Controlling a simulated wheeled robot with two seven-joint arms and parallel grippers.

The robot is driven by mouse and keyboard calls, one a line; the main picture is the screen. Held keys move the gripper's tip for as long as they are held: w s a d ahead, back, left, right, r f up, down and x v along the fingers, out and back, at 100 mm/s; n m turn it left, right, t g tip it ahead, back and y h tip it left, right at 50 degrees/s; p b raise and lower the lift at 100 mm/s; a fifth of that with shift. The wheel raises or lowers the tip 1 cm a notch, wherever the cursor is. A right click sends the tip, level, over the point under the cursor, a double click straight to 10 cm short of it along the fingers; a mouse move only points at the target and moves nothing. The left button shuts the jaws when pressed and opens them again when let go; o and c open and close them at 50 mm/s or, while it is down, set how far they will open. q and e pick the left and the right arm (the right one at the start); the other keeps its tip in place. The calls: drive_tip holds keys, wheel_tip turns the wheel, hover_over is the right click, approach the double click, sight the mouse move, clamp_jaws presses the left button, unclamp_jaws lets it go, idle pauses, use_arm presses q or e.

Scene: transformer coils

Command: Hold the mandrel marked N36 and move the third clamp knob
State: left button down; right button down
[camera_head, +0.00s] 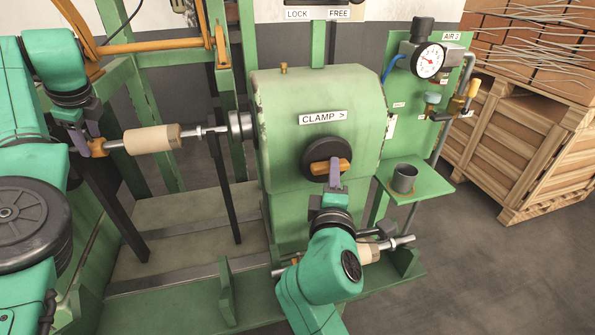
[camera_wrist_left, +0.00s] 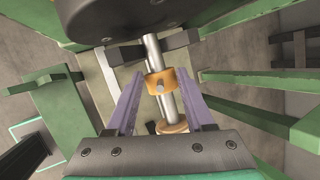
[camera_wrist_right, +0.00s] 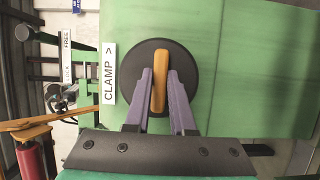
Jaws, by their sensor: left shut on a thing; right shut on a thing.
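A beige mandrel (camera_head: 153,139) on a steel shaft stands level at the left of the green machine, its right end at the grey spindle (camera_head: 240,126). No N36 mark is legible. My left gripper (camera_head: 88,142) is shut on the orange collar (camera_wrist_left: 160,80) at the shaft's left end. The clamp knob is a black disc (camera_head: 308,152) with an orange bar handle (camera_wrist_right: 159,80), below the CLAMP label (camera_head: 323,118). My right gripper (camera_head: 333,178) is shut on this handle. The handle looks near level in the head view.
Another beige mandrel (camera_head: 368,253) lies low on the frame, partly hidden by my right arm. A grey cup (camera_head: 404,178) stands on the green shelf at right, below a gauge (camera_head: 429,60). A wooden crate (camera_head: 530,140) stands far right; floor before it is clear.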

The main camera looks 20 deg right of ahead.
drive_tip(key=shift+d, duration=0.1)
idle(0.3)
drive_tip(key=c, duration=0.8)
unclamp_jaws()
drive_tip(key=shift+o, duration=0.2)
drive_tip(key=v, duration=0.7)
drive_tip(key=shift+s, duration=0.3)
